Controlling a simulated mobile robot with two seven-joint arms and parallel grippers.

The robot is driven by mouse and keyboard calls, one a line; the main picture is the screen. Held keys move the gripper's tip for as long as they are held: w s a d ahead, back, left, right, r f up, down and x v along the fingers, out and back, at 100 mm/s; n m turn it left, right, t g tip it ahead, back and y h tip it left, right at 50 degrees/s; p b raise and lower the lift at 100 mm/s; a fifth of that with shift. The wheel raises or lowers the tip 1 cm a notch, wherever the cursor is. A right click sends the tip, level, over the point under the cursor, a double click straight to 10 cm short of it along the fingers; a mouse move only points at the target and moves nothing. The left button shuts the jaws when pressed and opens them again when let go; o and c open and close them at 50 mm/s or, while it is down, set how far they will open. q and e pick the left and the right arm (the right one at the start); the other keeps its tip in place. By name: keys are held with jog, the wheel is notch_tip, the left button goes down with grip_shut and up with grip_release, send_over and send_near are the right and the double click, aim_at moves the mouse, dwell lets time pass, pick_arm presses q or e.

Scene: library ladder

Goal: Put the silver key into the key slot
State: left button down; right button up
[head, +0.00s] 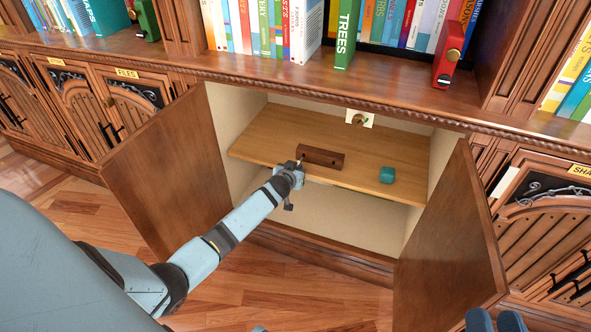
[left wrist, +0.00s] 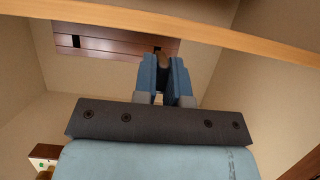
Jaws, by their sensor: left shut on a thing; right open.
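My left gripper (head: 294,173) is at the front edge of the cabinet shelf, by the left end of a dark brown block (head: 322,157). In the left wrist view its fingers (left wrist: 164,75) are shut on a small brownish thing (left wrist: 163,60). Most of that thing is hidden, and I cannot tell whether it is the silver key. A white plate with a round brass fitting (head: 358,119) is on the cabinet's back wall; I cannot tell whether this is the key slot. My right gripper (head: 496,321) is open at the bottom right, partly cut off by the frame.
A teal box (head: 387,175) stands on the wooden shelf (head: 275,150), right of the block. Open doors flank the cabinet, left (head: 165,170) and right (head: 455,245). Books and a red object (head: 447,55) stand above.

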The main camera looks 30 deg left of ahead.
aim_at(299, 162)
pick_arm(q)
jog(key=shift+w+a, duration=0.15)
jog(key=shift+w, duration=0.45)
jog(key=shift+w+a+b, duration=0.1)
jog(key=shift+w+b, duration=0.3)
jog(key=shift+w, duration=0.3)
jog(key=shift+w+a+b, duration=0.2)
jog(key=shift+w+b, duration=0.15)
jog(key=shift+w, duration=0.15)
jog(key=c, duration=1.1)
grip_release()
